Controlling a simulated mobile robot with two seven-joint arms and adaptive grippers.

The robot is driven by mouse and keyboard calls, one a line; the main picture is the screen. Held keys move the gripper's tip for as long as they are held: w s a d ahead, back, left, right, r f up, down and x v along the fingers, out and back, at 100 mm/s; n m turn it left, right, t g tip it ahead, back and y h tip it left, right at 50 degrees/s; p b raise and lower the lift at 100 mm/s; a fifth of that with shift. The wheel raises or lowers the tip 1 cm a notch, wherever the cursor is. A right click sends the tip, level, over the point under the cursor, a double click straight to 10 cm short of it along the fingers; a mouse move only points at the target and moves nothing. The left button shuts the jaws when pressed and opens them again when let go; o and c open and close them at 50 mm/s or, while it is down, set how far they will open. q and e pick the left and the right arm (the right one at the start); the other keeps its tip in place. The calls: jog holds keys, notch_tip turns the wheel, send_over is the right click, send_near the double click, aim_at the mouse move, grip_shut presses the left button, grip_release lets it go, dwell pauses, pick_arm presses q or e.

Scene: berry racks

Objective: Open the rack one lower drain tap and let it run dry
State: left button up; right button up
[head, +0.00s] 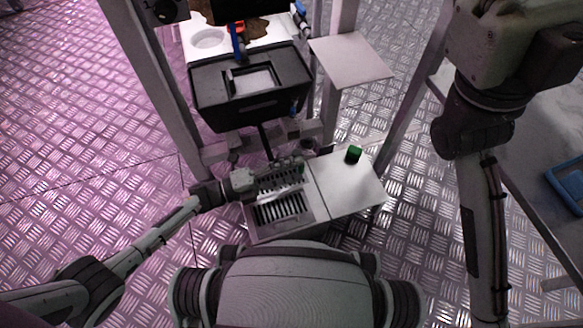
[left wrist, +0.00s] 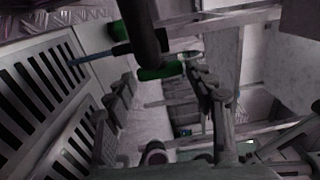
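The rack's lower black trough (head: 250,105) hangs between grey posts in the head view. A dark drain pipe (head: 265,140) runs down from it toward a slatted drain basin (head: 280,222). My left gripper (head: 285,165) is above the basin, by the pipe's lower end. In the left wrist view my left gripper (left wrist: 160,90) has its fingers spread apart. A dark pipe (left wrist: 140,28) with green parts (left wrist: 160,72) and a thin blue rod (left wrist: 92,56) shows near the fingertips; contact cannot be told. Whether the tap is open or any liquid runs is unclear. My right gripper is out of view.
A white plate (head: 345,190) beside the slats carries a small green object (head: 353,154). A pale shelf (head: 350,60) juts out right of the trough. A blue tray (head: 568,185) sits on a grey table (head: 545,130) at right. The metal floor left is clear.

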pick_arm(q)
jog(key=shift+o, duration=1)
jog(key=shift+w, duration=0.1)
jog(key=v, duration=1.2)
